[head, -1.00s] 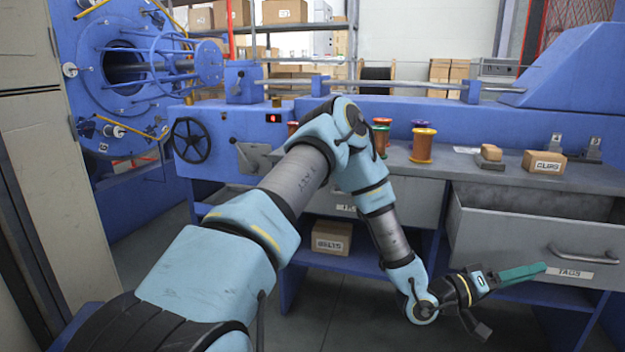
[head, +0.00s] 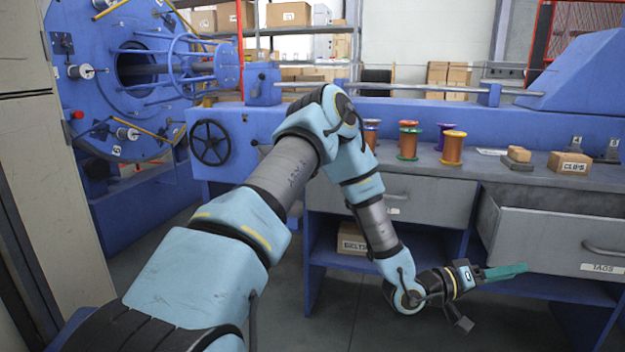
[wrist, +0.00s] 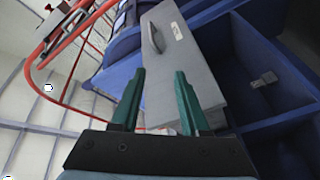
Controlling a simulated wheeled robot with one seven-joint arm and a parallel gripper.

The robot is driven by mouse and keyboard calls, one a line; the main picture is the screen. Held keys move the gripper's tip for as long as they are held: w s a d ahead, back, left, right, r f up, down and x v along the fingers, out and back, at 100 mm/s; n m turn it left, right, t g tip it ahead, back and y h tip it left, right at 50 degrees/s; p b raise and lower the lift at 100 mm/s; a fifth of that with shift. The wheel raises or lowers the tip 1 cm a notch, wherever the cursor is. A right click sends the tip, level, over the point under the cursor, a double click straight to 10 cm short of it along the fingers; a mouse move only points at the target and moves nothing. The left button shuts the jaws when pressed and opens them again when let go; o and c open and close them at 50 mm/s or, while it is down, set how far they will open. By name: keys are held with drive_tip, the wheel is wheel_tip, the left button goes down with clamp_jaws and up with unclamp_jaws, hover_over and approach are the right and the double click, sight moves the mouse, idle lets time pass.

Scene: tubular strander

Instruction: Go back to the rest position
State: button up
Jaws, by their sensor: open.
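My gripper (head: 505,271) is in front of the workbench, below and left of the open drawer labelled TAGS (head: 560,240). In the head view I see its green fingers from the side, pointing right. In the wrist view my gripper (wrist: 158,100) shows two green fingers spread apart with nothing between them. The grey drawer front (wrist: 185,75) with its handle lies beyond the fingers there. My arm is bent, with its elbow raised in front of the bench.
Several spools, one of them orange (head: 453,148), stand on the bench top. A CLUBS-like labelled box (head: 569,164) sits at right. A BELTS box (head: 351,239) is on the lower shelf. The blue strander (head: 130,75) stands at left. Grey floor (head: 330,315) is clear below my arm.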

drive_tip(key=w+a+f+t+y, duration=0.1)
drive_tip(key=w+a+t+y, duration=0.1)
drive_tip(key=w+a+y, duration=0.6)
drive_tip(key=w+a+f+t+y, duration=0.25)
drive_tip(key=w+a, duration=0.45)
drive_tip(key=a, duration=0.5)
drive_tip(key=s+a+r+n+g+y, duration=0.1)
drive_tip(key=s+a+r+n+y, duration=0.2)
drive_tip(key=a, duration=1.1)
drive_tip(key=s+a+r+n+y, duration=0.1)
drive_tip(key=s+a+r+y, duration=0.3)
drive_tip(key=a, duration=1)
drive_tip(key=s+a+r+n+g+y+p, duration=0.1)
drive_tip(key=s+a+r+n+g, duration=0.15)
drive_tip(key=s+a, duration=0.2)
wheel_tip(320, 180, up, 30)
drive_tip(key=d+p, duration=0.1)
drive_tip(key=p, duration=2.8)
drive_tip(key=shift+m+t+p, duration=0.3)
drive_tip(key=shift+m+p, duration=0.05)
drive_tip(key=shift+p, duration=0.05)
